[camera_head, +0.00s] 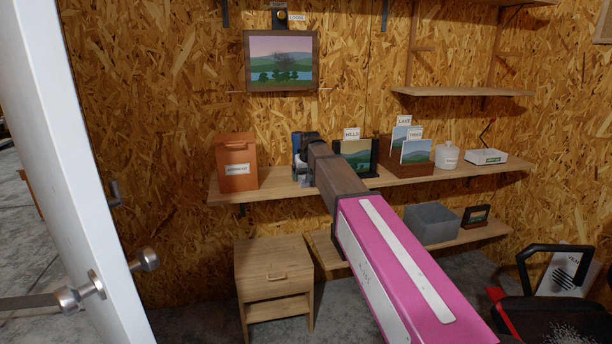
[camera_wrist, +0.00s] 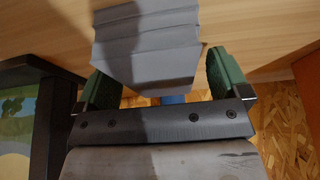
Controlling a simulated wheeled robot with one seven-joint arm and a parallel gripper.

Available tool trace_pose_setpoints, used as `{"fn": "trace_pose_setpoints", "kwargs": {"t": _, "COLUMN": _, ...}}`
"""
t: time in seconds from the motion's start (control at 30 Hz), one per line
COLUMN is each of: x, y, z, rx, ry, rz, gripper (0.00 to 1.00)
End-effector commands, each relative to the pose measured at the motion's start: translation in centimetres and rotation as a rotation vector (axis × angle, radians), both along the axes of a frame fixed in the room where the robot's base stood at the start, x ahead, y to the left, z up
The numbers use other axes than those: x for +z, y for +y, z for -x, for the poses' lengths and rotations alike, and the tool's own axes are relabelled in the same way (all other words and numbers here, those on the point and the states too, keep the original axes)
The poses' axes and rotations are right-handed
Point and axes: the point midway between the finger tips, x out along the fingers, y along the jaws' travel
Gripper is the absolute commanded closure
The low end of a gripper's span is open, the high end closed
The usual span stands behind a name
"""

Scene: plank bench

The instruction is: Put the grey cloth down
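The grey cloth (camera_wrist: 150,50) is a folded, layered piece that rests against the wooden shelf board in the wrist view. My gripper (camera_wrist: 158,72) has its two green fingers spread wide near the ends of the palm, one on each side of the cloth. A thin gap shows beside the right finger; contact at the left finger is unclear. In the head view my gripper (camera_head: 303,172) is low over the middle shelf (camera_head: 272,188). A small grey part of the cloth (camera_head: 306,183) shows there, and my arm hides the rest.
An orange-brown box (camera_head: 237,162) stands left of my gripper. A dark-framed hills picture (camera_head: 356,155) stands close on the right, and it shows at the left of the wrist view (camera_wrist: 18,115). A grey bin (camera_head: 431,223) is on the lower shelf.

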Motion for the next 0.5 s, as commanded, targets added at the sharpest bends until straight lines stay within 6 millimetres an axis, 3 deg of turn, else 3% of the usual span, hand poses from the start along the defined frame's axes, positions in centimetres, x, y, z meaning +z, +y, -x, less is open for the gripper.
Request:
{"fn": "trace_pose_setpoints", "kwargs": {"t": 0.27, "x": 0.3, "y": 0.0, "z": 0.0, "rx": 0.000, "ry": -0.001, "rz": 0.000, "gripper": 0.06}}
{"fn": "trace_pose_setpoints", "kwargs": {"t": 0.5, "x": 3.4, "y": -0.5, "z": 1.2, "rx": -0.001, "ry": -0.003, "rz": -0.001, "gripper": 0.06}}
